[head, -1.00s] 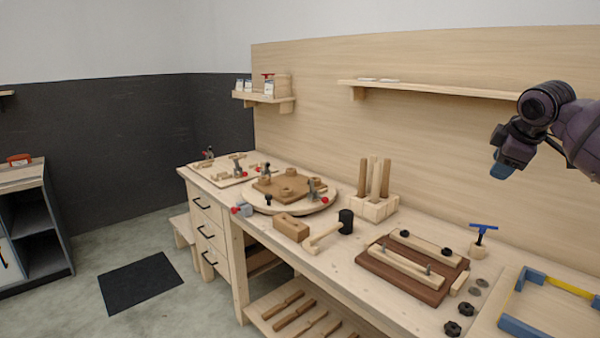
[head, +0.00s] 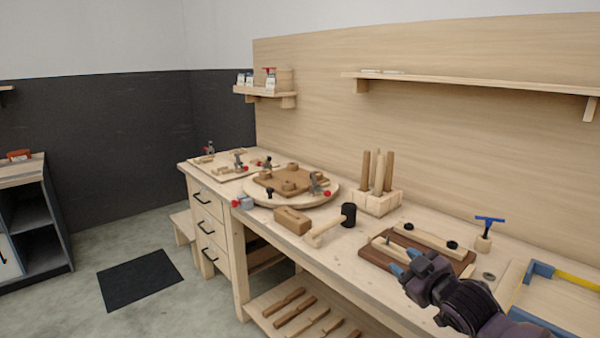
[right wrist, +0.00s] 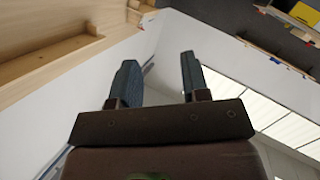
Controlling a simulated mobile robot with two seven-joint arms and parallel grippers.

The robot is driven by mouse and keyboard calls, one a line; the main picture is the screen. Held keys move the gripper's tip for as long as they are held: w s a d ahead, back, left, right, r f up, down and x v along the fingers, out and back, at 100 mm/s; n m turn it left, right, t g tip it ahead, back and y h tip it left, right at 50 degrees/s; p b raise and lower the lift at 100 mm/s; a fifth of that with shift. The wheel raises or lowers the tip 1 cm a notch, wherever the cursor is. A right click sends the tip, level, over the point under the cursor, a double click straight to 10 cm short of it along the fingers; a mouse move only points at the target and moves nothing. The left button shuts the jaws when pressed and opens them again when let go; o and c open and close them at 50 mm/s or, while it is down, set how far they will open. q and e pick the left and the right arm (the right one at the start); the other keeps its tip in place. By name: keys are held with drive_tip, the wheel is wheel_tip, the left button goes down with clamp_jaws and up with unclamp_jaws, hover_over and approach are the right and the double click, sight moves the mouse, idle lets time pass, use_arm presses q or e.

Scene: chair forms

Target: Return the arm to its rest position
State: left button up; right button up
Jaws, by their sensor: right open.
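My right gripper (head: 405,262) is at the lower right in the head view, in front of the dark brown board on the workbench. Its arm comes in from the bottom right. In the right wrist view the two blue-tipped fingers (right wrist: 158,80) stand apart with nothing between them. The gripper and arm hide part of the brown board (head: 376,249) and the bench front behind them. My left gripper is not in view.
The workbench (head: 338,262) carries a mallet (head: 348,215), a wooden block (head: 292,221), a peg holder (head: 376,202), a round turntable (head: 325,197) with clamps, and a blue-handled tool (head: 488,228). A wall shelf (head: 470,86) runs above. Open floor lies at left.

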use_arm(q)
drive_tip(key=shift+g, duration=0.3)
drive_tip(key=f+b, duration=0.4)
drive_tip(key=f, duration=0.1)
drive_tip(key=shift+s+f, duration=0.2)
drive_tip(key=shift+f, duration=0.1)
use_arm(e)
drive_tip(key=s+d+f+m+g+h, duration=0.2)
drive_tip(key=s+f+m, duration=0.2)
drive_tip(key=s+f, duration=1.2)
drive_tip(key=s+d+f+m+g+h, duration=0.2)
drive_tip(key=s+f+m+h, duration=0.1)
drive_tip(key=s+f, duration=1.3)
drive_tip(key=shift+s+d+m, duration=0.25)
drive_tip(key=shift+s+m, duration=0.35)
drive_tip(key=shift+m, duration=0.1)
